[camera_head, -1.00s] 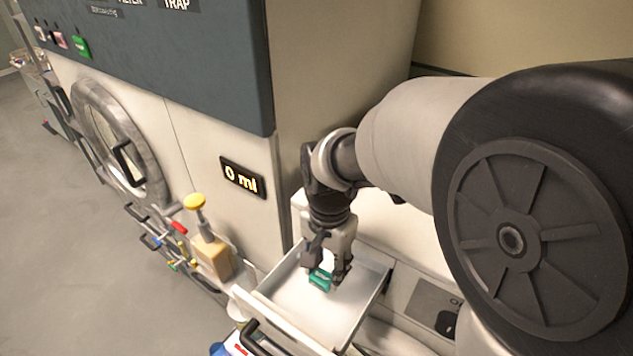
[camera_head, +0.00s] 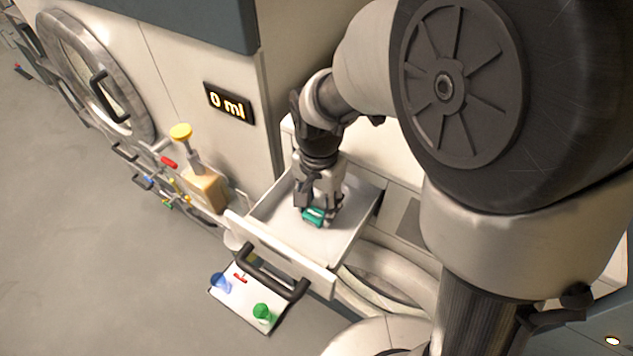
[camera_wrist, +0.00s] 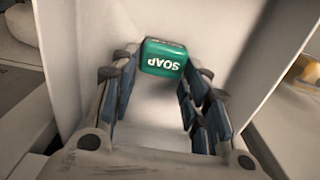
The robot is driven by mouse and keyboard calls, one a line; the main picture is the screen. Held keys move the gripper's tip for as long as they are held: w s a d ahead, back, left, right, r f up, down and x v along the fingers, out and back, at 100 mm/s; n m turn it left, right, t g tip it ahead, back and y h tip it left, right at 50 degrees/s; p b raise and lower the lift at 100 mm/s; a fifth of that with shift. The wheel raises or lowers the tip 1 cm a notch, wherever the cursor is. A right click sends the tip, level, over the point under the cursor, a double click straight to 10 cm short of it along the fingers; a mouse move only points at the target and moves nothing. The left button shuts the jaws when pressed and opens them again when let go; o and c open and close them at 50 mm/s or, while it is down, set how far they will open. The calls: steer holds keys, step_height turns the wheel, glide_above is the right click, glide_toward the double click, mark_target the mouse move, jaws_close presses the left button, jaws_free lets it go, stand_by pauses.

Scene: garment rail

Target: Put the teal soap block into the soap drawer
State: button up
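The teal soap block (camera_head: 313,217) is inside the open white soap drawer (camera_head: 272,238), low over or on its floor; I cannot tell whether it touches the floor. My gripper (camera_head: 319,207) reaches down into the drawer with its fingertips at the block. In the wrist view, the block (camera_wrist: 164,58) shows its SOAP lettering upside down and sits between the far ends of my gripper's pads (camera_wrist: 160,72). The pads appear to meet its two sides, so the gripper looks shut on it. The drawer walls (camera_wrist: 240,70) rise on both sides.
A dark handle (camera_head: 265,275) spans the drawer front. Below it is a white tray (camera_head: 232,303) with blue and green items. A yellow-topped pump bottle (camera_head: 205,185) stands left of the drawer. The machine's panel shows a "0 ml" display (camera_head: 229,103).

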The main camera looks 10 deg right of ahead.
mark_target(319, 208)
steer(key=shift+o, duration=1.3)
steer(key=shift+r, duration=0.1)
step_height(319, 208, up, 11)
steer(key=p, duration=0.3)
steer(key=s+d+r+n+t, duration=0.2)
steer(key=s+d+r+n, duration=0.1)
steer(key=s+d, duration=0.2)
steer(key=s+d+r+n+t, duration=0.2)
steer(key=s+d+r+n, duration=0.2)
steer(key=s, duration=0.6)
steer(key=shift+d+n+t, duration=0.3)
steer(key=shift+d, duration=0.05)
